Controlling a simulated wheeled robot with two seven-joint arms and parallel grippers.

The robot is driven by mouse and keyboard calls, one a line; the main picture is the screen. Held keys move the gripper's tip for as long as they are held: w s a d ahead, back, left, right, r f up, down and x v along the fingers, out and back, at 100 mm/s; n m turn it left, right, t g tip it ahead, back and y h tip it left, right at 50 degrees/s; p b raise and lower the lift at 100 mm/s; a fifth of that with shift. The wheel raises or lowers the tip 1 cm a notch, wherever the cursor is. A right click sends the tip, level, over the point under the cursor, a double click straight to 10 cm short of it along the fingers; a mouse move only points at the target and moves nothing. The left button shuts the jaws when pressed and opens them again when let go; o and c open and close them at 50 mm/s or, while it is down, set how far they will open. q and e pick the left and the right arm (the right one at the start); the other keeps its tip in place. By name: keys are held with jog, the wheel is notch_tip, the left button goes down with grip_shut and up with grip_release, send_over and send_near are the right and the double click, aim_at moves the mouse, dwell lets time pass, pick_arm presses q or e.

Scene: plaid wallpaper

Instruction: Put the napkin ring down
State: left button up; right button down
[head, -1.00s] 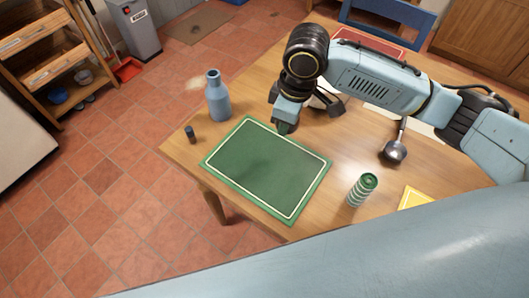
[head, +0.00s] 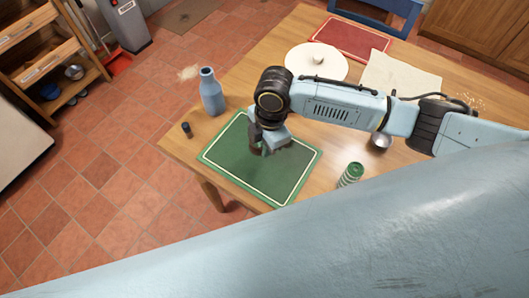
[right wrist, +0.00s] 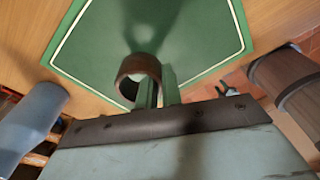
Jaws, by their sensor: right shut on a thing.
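My right gripper (head: 262,143) is over the left-centre part of the green placemat (head: 285,170). It is shut on the brown napkin ring (right wrist: 140,70), gripping its wall. In the right wrist view the ring's round opening faces the camera, with green mat behind it. In the head view the ring (head: 256,149) shows only as a small brown patch under the gripper, and I cannot tell whether it touches the mat. My left gripper is not in view.
A blue bottle (head: 211,92) and a small dark cylinder (head: 186,130) stand left of the mat. A green-and-white striped cylinder (head: 350,175) stands to its right. A white plate (head: 310,68), a red mat (head: 350,37) and a pale cloth (head: 400,76) lie farther back.

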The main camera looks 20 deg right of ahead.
jog(key=shift+f+b, duration=0.35)
jog(key=shift+f, duration=1.45)
jog(key=shift+f, duration=0.2)
jog(key=c, duration=1.6)
grip_release()
jog(key=shift+o, duration=0.2)
jog(key=shift+r, duration=0.1)
jog(key=r, duration=0.4)
jog(key=d+r+p, duration=0.1)
jog(key=r, duration=0.3)
jog(key=r+p, duration=0.1)
jog(key=r, duration=0.3)
jog(key=shift+w+d+r, duration=0.1)
jog(key=shift+w+d, duration=0.05)
jog(key=shift+w, duration=0.05)
